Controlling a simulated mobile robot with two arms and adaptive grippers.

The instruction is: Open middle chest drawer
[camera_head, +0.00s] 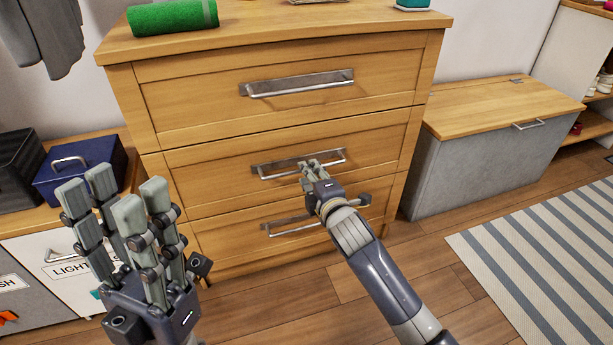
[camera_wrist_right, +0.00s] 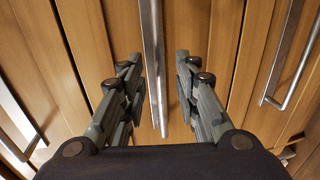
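The wooden chest's middle drawer (camera_head: 220,172) is flush with the front and looks shut. Its metal bar handle (camera_head: 270,174) runs across the drawer's upper part and also shows in the right wrist view (camera_wrist_right: 152,50). My right gripper (camera_head: 311,166) is at the right half of this handle. In the right wrist view its fingers (camera_wrist_right: 160,80) are apart, one pair on each side of the bar, with gaps between. My left gripper (camera_head: 116,200) is raised at the lower left, fingers spread and empty, away from the handle.
The top drawer (camera_head: 200,96) and bottom drawer (camera_head: 225,234) also look shut. A green rolled towel (camera_head: 172,17) lies on the chest. A blue box (camera_head: 80,165) stands at left. A grey bench box (camera_head: 485,165) is at right. A striped rug (camera_head: 550,250) lies on open floor.

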